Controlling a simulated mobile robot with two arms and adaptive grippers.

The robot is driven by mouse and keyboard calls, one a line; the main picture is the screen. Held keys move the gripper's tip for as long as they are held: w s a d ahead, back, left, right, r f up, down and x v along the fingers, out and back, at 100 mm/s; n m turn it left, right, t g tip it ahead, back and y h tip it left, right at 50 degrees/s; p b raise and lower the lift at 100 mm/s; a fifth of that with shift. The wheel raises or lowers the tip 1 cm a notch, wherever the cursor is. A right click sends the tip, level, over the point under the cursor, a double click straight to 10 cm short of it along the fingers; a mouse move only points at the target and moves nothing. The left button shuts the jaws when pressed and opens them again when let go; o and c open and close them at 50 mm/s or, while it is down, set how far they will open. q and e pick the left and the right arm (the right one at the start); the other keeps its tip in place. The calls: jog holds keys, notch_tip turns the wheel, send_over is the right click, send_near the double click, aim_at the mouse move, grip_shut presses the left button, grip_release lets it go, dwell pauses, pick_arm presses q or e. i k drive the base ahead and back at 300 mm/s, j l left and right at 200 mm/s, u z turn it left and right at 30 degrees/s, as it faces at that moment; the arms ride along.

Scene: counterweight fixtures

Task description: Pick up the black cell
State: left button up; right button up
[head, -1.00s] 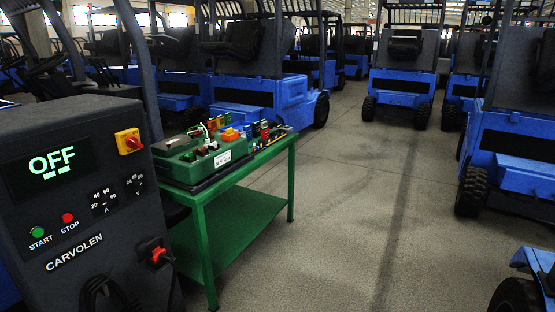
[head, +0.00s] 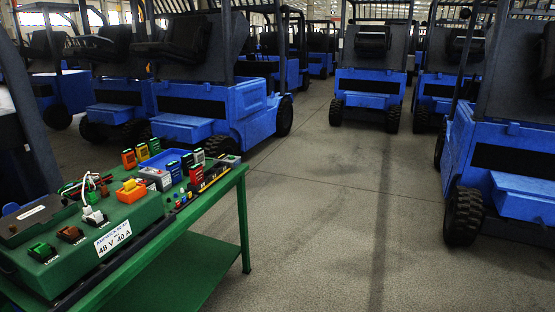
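Several small upright cells stand at the far end of a green bench (head: 215,190). Neither of my grippers is in view.
A blue tray (head: 168,159) lies among the cells. Blue forklifts stand behind (head: 200,115) and right (head: 510,165). The floor (head: 310,220) right of the bench is clear.

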aim_at(187, 161)
jog(key=i+u, duration=0.15)
jog(key=i, duration=0.25)
jog(key=i+l+u, duration=0.2)
jog(key=i, duration=0.25)
jog(key=i+l+u, duration=0.15)
jog(key=i, duration=0.25)
jog(key=i+l+u, duration=0.2)
jog(key=i, duration=0.2)
